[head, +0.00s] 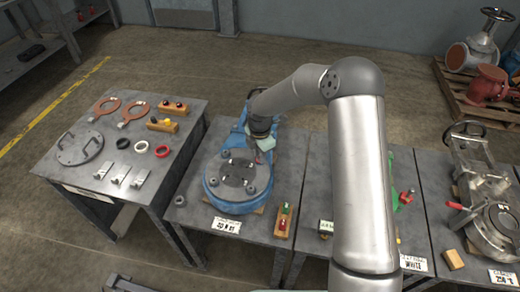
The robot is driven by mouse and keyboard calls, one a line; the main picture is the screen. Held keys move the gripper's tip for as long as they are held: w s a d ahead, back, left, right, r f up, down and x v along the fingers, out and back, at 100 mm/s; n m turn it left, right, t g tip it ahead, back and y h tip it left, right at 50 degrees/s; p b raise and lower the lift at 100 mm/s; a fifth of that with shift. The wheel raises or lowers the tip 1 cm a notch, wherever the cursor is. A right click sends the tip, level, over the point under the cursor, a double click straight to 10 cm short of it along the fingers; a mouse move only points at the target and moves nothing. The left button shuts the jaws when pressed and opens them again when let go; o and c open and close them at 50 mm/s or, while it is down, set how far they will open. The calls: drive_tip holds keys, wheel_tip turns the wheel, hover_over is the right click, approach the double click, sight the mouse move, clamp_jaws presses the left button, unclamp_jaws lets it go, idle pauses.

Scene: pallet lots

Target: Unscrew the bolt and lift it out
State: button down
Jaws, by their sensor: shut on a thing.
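A blue round housing (228,206) with a grey disc-shaped cover (232,182) lies on the middle-left table. Small bolt heads stand around the cover's rim, such as one front-left bolt (213,182) and one front-right bolt (250,189). My gripper (246,158) points down over the back right of the cover. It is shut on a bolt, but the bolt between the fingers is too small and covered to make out. I cannot tell whether the bolt is still in its hole or clear of it.
A wooden block with red and green pieces (284,220) stands right of the housing. The left table (100,170) holds rings, a handled disc and metal brackets. My arm crosses the middle and hides much of the table on the right.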

drive_tip(key=n, duration=0.1)
drive_tip(key=n+p, duration=0.1)
drive_tip(key=n, duration=0.2)
drive_tip(key=shift+r+p, duration=0.25)
drive_tip(key=shift+p, duration=0.05)
drive_tip(key=n+p, duration=0.1)
drive_tip(key=n, duration=0.2)
drive_tip(key=shift+n+p, duration=0.35)
drive_tip(key=shift+n, duration=0.05)
drive_tip(key=n+p, duration=0.1)
drive_tip(key=n, duration=0.2)
drive_tip(key=shift+n+p, duration=0.3)
drive_tip(key=shift+n, duration=0.1)
drive_tip(key=n+p, duration=0.1)
drive_tip(key=n, duration=0.1)
drive_tip(key=shift+n, duration=0.4)
drive_tip(key=c, duration=1.3)
unclamp_jaws()
drive_tip(key=shift+w+f, duration=0.1)
drive_tip(key=shift+f, duration=0.1)
drive_tip(key=shift+o, duration=0.2)
drive_tip(key=shift+r, duration=0.1)
drive_tip(key=shift+r+p, duration=2.2)
drive_tip(key=shift+r, duration=1.25)
